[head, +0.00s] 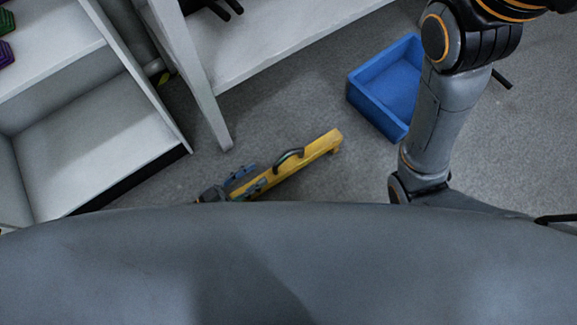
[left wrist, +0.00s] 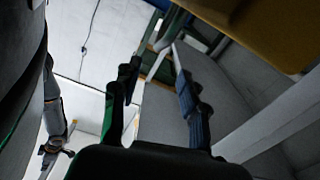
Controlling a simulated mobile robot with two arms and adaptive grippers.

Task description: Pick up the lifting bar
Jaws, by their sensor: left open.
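The lifting bar (head: 318,149) is a yellow bar with a dark curved handle (head: 288,158) on its upper side. In the head view it lies slanted low over the grey floor, and its lower left part is hidden. My left gripper (head: 249,181) is at the bar's lower left part, short of the handle. In the left wrist view my gripper (left wrist: 157,62) has its two fingers apart with nothing between them. A yellow-brown surface (left wrist: 275,32), likely the bar, fills the upper right there. My right gripper is out of view.
A blue open bin (head: 362,103) stands on the floor right of the bar. White shelving (head: 95,150) is at the left, and a white table or shelf (head: 270,45) with a leg stands behind. My right arm is at the right. Some bare floor lies between bar and bin.

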